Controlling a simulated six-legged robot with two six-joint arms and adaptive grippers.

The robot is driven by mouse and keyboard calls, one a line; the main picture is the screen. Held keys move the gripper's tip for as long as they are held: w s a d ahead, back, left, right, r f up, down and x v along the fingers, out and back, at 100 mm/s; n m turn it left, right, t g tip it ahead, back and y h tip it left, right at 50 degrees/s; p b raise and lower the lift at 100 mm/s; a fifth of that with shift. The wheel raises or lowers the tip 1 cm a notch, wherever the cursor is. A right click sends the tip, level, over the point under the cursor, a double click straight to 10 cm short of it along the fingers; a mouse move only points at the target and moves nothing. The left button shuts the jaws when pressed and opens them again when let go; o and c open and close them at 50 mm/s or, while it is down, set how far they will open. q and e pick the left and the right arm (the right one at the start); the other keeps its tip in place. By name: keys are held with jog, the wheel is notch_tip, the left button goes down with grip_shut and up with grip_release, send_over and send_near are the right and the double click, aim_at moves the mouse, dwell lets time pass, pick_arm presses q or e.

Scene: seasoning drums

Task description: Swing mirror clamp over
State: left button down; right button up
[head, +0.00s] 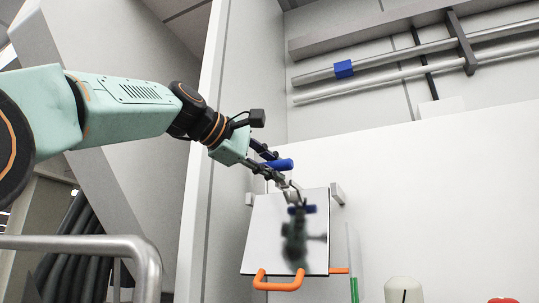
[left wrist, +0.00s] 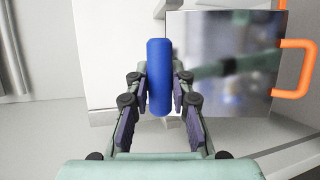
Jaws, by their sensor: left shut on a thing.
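A square mirror (head: 262,225) hangs on the pale wall, with an orange handle (head: 278,284) at its lower edge. The mirror (left wrist: 225,90) also shows at the right in the left wrist view, reflecting blurred dark shapes. In the left wrist view the blue handle (left wrist: 159,75) stands lengthwise between my finger pads. My left gripper (head: 268,168) is shut on this handle. The clamp's metal part below it is partly hidden by my fingers. My right gripper is not in view.
Grey brackets (head: 338,193) flank the mirror's top. Two pipes (head: 400,55) with a blue block (head: 343,69) run along the wall at upper right. A tube with green (head: 354,287) and a pale rounded container (head: 403,291) stand at lower right. A metal rail (head: 80,243) crosses lower left.

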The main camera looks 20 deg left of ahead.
pick_arm(q)
jog(key=shift+w+r+g+p, duration=0.1)
jog(key=shift+r+g+p, duration=0.2)
jog(key=shift+r+p, duration=0.35)
jog(key=shift+f, duration=0.1)
jog(key=c, duration=1.5)
grip_release()
jog(key=shift+w, duration=0.1)
jog(key=o, duration=0.4)
jog(key=shift+w+d+f+g, duration=0.2)
jog(key=shift+d+g, duration=0.1)
jog(key=shift+d, duration=0.1)
jog(key=shift+c, duration=0.2)
jog(key=shift+s+a, duration=0.2)
jog(key=shift+a, duration=0.15)
